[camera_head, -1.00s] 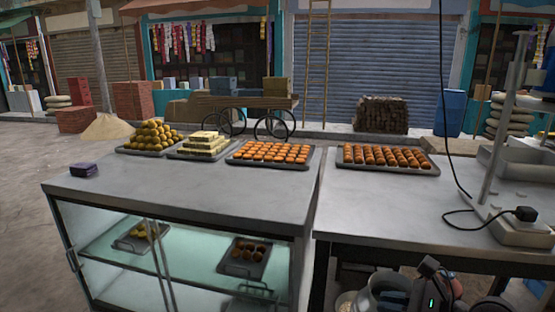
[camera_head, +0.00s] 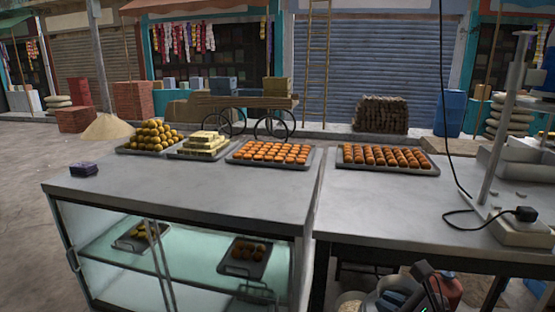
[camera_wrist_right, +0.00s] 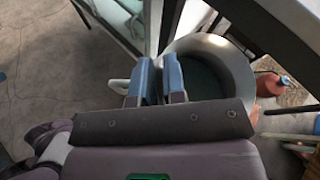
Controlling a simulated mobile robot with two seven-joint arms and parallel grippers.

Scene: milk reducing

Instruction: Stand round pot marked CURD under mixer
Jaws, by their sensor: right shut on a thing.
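A round metal pot (camera_wrist_right: 238,62) with a wide pale rim shows in the right wrist view, beside a table leg. My right gripper (camera_wrist_right: 158,78) has its two blue fingers at the near left edge of the pot and is shut on it. In the head view my right gripper (camera_head: 398,292) is low at the bottom edge, in front of the right counter and below its top. The pot is mostly hidden there, and I cannot read any CURD mark. A metal stand with an upright post (camera_head: 495,135), apparently the mixer, stands at the right end of the counter. My left gripper is out of view.
The right counter (camera_head: 400,210) is clear in front of a tray of orange sweets (camera_head: 345,165). A black cable with a plug (camera_head: 524,214) lies near the stand. A glass display case (camera_head: 180,265) is on the left. A reddish vessel (camera_head: 447,290) stands below the counter.

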